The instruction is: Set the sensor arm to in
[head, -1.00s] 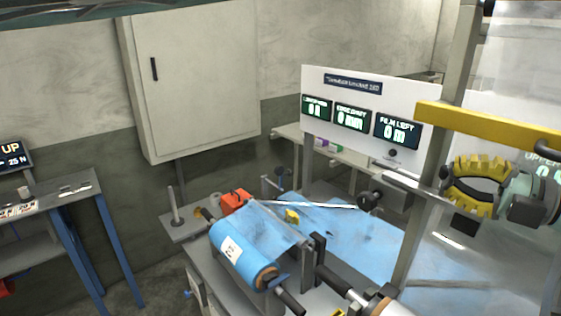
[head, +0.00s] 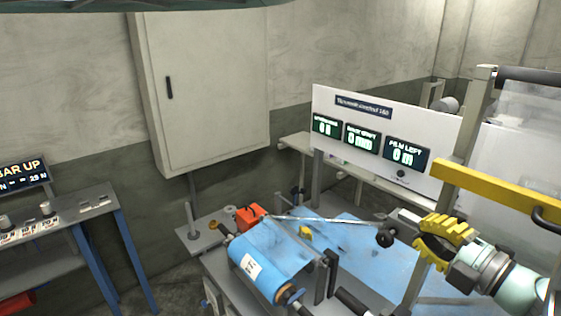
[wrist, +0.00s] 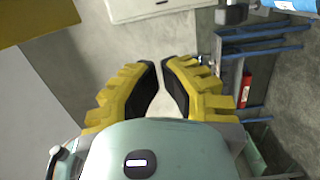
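I take the sensor arm to be the thin pale rod (head: 330,222) in the head view, but cannot be sure. It runs above the blue film, from beside an orange block (head: 250,216) towards a black round knob (head: 386,235). No label marks its in position. My gripper (head: 418,236) has yellow ribbed fingers and is just right of the knob in the head view, apparently empty. In the wrist view the gripper (wrist: 161,64) is partly open, with a narrow gap between its fingertips. Neither rod nor knob can be made out there. Whether the gripper touches the knob is unclear.
A yellow bar (head: 500,192) crosses above my gripper, beside a grey upright post (head: 468,125). A white display panel (head: 335,100) stands behind. A blue film roll (head: 262,262) lies in front.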

